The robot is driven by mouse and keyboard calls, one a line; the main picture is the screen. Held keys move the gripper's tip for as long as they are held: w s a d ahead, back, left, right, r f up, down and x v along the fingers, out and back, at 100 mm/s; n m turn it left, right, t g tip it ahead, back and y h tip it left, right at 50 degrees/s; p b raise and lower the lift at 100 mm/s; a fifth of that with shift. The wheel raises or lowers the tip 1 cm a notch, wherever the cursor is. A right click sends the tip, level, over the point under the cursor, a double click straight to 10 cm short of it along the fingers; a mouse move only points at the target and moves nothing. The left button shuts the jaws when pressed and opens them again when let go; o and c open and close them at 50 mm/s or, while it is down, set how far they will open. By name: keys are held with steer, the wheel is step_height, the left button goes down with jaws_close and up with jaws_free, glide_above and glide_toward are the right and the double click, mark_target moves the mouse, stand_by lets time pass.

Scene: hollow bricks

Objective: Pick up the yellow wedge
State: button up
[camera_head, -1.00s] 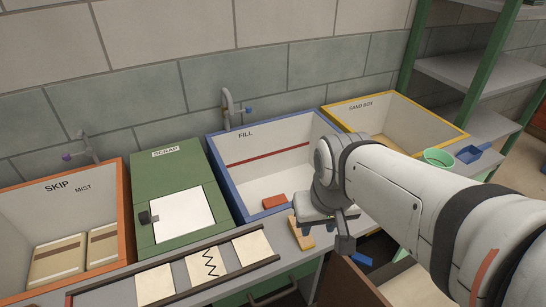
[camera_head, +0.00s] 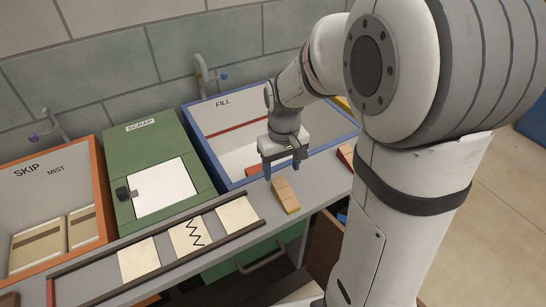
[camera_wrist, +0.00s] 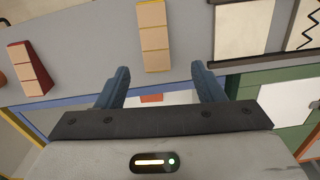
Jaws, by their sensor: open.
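The yellow wedge (camera_head: 286,195), a tan-yellow segmented block, lies on the grey counter in front of the blue-rimmed FILL basin. It also shows in the wrist view (camera_wrist: 153,38), at the top and roughly centred between the fingers, beyond their tips. My gripper (camera_head: 282,169) points down just behind the wedge, near the front rim of the basin. In the wrist view my gripper (camera_wrist: 160,70) is open with nothing between its fingers. It looks apart from the wedge.
A red-sided wedge (camera_head: 346,154) lies on the counter to the right, partly hidden by my arm. A red block (camera_head: 254,169) is in the FILL basin (camera_head: 232,184). A rail with several cream tiles (camera_head: 237,215) is to the left, beside the green SCRAP box (camera_head: 150,140).

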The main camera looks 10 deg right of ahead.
mark_target(282, 187)
steer(key=shift+w+a+f, duration=0.1)
steer(key=shift+w+f, duration=0.55)
steer(key=shift+f, duration=0.35)
steer(key=f, duration=0.7)
steer(key=shift+s+d+f, duration=0.1)
steer(key=shift+d+f, duration=0.15)
steer(key=shift+d, duration=0.1)
steer(key=shift+c, duration=0.4)
steer(key=c, duration=1)
